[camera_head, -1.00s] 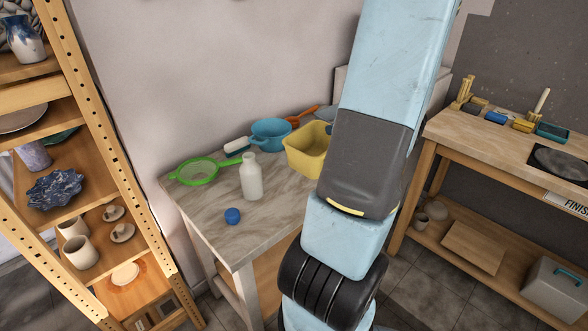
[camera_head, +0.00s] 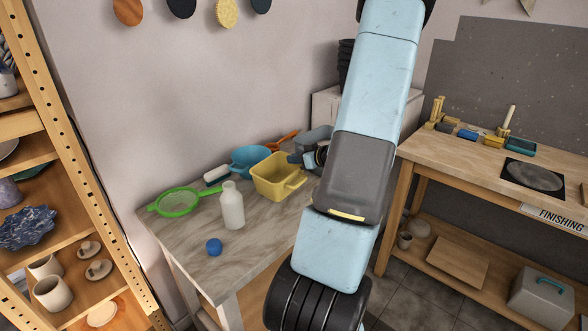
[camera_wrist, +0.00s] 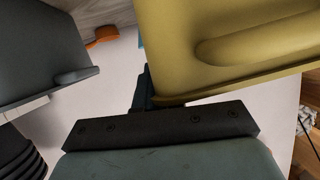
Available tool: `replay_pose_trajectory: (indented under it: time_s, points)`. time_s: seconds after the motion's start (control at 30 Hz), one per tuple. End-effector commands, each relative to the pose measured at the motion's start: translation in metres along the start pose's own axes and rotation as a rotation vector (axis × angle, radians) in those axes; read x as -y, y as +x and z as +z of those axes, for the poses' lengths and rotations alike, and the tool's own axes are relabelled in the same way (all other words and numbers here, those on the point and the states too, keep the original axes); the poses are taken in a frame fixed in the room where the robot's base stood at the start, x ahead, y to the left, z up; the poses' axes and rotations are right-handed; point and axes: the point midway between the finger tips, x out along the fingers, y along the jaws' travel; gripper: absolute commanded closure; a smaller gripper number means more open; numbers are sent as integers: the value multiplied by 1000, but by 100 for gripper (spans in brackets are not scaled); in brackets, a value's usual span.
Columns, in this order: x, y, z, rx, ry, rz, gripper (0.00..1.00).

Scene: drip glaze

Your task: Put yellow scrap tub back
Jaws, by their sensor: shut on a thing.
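The yellow scrap tub (camera_head: 266,188) is at the marble-patterned bench, in front of the blue bowl and right of the white bottle. It looks upright, with a handle on its near right side. Whether its base touches the bench is unclear. My gripper (camera_head: 312,156) is at the tub's right rim, shut on it; my forearm partly covers this area. In the wrist view the tub (camera_wrist: 230,60) fills the upper right, with its wall against my dark gripper (camera_wrist: 146,92).
A grey tub (camera_head: 316,138) is behind my gripper, also in the wrist view (camera_wrist: 40,70).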

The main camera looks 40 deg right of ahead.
Motion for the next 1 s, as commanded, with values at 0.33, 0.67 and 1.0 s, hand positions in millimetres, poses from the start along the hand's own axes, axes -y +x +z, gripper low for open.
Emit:
replay_pose_trajectory:
  time_s: [0.33,0.67,1.0]
  points:
    - [-6,16,9,0,0,-1,100]
    - [-11,35,37,0,2,0,100]
    - [-11,35,38,0,0,1,82]
